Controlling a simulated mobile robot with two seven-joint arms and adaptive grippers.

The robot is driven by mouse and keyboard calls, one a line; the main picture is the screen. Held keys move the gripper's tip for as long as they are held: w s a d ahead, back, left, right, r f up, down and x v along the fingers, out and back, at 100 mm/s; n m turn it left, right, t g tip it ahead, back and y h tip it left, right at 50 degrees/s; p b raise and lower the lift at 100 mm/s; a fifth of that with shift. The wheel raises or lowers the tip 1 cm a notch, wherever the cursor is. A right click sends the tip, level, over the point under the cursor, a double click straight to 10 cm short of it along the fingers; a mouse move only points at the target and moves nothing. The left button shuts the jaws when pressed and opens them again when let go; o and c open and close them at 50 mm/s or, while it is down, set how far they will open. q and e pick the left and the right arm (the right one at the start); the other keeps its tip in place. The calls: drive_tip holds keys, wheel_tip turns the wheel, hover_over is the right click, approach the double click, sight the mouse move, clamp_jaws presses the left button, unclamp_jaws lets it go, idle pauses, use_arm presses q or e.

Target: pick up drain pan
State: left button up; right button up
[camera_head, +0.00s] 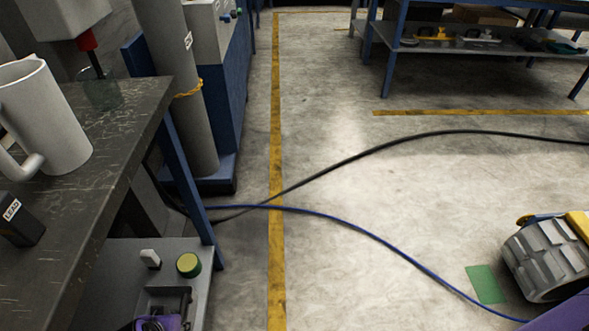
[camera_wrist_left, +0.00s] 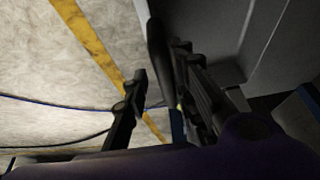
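I cannot make out a drain pan for certain. A grey surface lies beyond that finger. My right gripper is not in view.
A dark workbench (camera_head: 110,130) with a white mug (camera_head: 50,115) stands above the shelf. A green-topped jar (camera_head: 188,264) and a small white item (camera_head: 150,259) are on the lower shelf. Blue (camera_head: 400,252) and black cables cross the open floor. A treaded wheel (camera_head: 548,258) is at right.

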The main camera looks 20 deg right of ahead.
use_arm(q)
drive_tip(key=b+x, duration=0.1)
drive_tip(key=x, duration=0.2)
drive_tip(key=b+x, duration=0.1)
drive_tip(key=x, duration=0.1)
drive_tip(key=b+x, duration=0.2)
drive_tip(key=x, duration=0.1)
drive_tip(key=shift+w+r, duration=0.1)
drive_tip(key=shift+w, duration=0.2)
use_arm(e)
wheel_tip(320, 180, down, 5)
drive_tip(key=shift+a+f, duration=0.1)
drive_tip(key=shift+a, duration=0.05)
use_arm(q)
clamp_jaws()
drive_tip(key=shift+w+r, duration=0.1)
drive_tip(key=shift+r, duration=0.05)
